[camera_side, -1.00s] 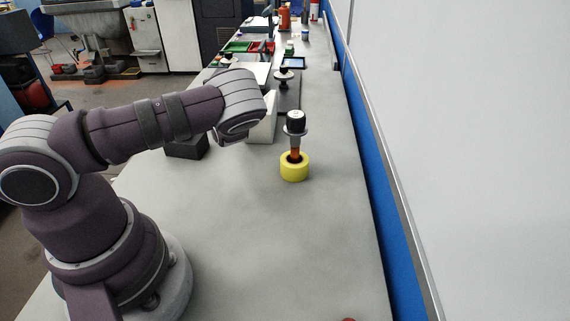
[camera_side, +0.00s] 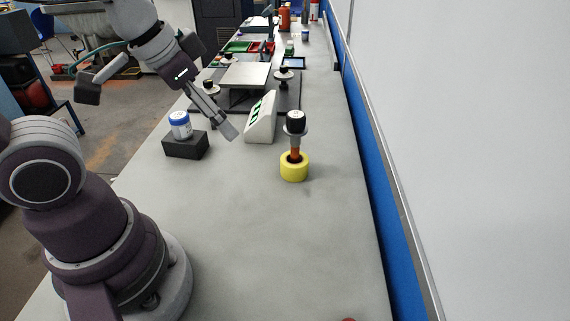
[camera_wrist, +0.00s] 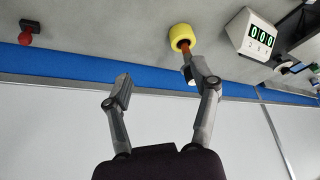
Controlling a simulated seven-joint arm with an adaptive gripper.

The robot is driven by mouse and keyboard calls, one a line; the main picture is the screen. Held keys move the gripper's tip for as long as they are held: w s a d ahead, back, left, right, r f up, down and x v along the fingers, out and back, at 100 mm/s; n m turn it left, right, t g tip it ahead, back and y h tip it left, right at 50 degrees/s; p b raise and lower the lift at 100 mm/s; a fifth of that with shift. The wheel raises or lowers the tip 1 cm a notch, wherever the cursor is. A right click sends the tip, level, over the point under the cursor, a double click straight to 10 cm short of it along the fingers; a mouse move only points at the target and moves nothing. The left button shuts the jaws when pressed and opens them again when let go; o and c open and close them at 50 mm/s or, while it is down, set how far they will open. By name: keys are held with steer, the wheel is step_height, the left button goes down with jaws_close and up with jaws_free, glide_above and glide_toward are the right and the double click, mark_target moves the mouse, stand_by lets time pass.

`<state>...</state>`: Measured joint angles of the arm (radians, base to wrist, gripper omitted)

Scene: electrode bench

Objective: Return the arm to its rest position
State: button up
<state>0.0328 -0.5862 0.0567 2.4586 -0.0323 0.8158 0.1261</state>
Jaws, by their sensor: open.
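My gripper (camera_side: 157,108) is raised over the left side of the bench in the side view, its two fingers spread wide and empty. It also shows in the wrist view (camera_wrist: 160,82), with the fingers well apart and nothing between them. An electrode with a black cap (camera_side: 296,122) stands upright in a yellow ring holder (camera_side: 294,169), to the right of my gripper and apart from it. In the wrist view, the yellow holder (camera_wrist: 182,35) is near the top, and the right finger partly hides the electrode.
A meter with a green display (camera_side: 261,119) stands near the right finger. A flat plate stand (camera_side: 247,75) is behind.

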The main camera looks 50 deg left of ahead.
steer(key=shift+s+d+r+n, duration=0.2)
steer(key=shift+s+r, duration=0.05)
steer(key=shift+s, duration=0.2)
steer(key=shift+s+d+r+n, duration=0.15)
steer(key=shift+s+r+n, duration=0.1)
steer(key=shift+s, duration=0.2)
stand_by(0.7)
